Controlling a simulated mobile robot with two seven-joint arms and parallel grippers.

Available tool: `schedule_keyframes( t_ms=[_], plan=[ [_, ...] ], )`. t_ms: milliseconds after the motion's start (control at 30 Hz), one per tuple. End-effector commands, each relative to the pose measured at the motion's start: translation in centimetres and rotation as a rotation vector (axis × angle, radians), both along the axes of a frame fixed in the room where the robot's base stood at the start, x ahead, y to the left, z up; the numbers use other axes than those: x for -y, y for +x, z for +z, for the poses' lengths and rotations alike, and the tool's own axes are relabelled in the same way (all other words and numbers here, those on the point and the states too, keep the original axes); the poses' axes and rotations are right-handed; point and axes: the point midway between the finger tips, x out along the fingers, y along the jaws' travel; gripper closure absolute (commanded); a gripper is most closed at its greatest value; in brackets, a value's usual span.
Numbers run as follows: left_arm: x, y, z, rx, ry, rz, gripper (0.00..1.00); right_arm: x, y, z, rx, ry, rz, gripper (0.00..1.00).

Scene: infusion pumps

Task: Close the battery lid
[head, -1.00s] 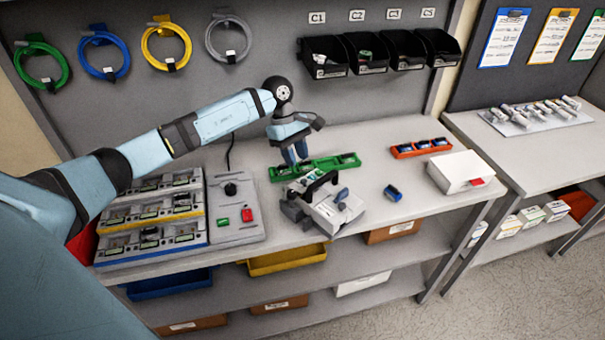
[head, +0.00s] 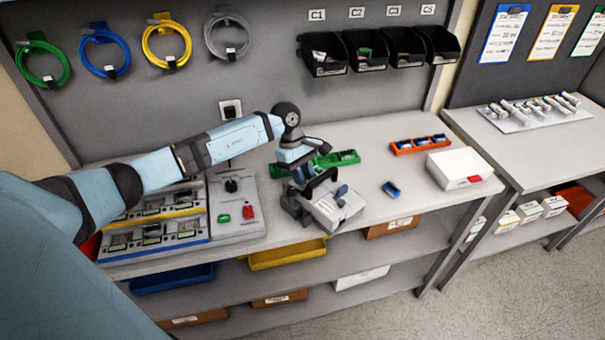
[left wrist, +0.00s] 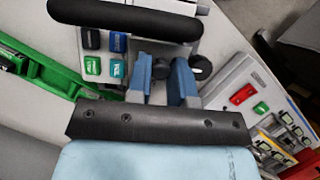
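The grey-white infusion pump (head: 335,212) sits on the bench with its black carry handle (head: 318,186) up. The handle (left wrist: 125,18) crosses the top of the left wrist view, above the pump's blue and green buttons (left wrist: 91,66). My left gripper (head: 300,180) is low over the pump's back left side. In the left wrist view its two blue fingers (left wrist: 162,85) stand apart, with a dark round knob between or just beyond them; I cannot tell whether they touch it. I cannot clearly make out the battery lid. My right gripper is not in view.
A green tray (head: 345,157) lies behind the pump. A blue battery-like block (head: 391,190), an orange tray (head: 420,145) and a white box (head: 460,170) stand to the right. A grey station (head: 237,210) with red and green buttons stands left. The bench's front edge is close.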

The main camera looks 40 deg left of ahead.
Motion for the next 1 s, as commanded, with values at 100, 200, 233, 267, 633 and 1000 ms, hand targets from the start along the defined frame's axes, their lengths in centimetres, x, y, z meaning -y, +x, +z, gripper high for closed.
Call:
schedule_keyframes(
  t_ms=[100, 200, 233, 267, 633, 1000],
  plan=[
    [0.1, 0.0, -0.3, 0.008, 0.030, -0.002, 1.00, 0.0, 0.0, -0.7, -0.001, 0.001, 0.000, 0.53],
    [0.5, 0.0, -0.9, 0.029, 0.108, -0.005, 1.00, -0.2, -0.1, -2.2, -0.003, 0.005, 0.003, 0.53],
    [0.6, 0.0, -1.0, 0.036, 0.139, -0.006, 1.00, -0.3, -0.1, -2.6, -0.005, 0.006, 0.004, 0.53],
    [0.7, -0.1, -1.2, 0.043, 0.169, -0.005, 1.00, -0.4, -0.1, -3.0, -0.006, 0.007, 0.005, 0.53],
    [1.3, -0.3, -1.5, 0.083, 0.354, 0.000, 1.00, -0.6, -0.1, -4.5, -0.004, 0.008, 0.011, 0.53],
    [1.3, -0.3, -1.5, 0.082, 0.353, 0.000, 0.69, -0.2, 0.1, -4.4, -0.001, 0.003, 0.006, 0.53]
  ],
)
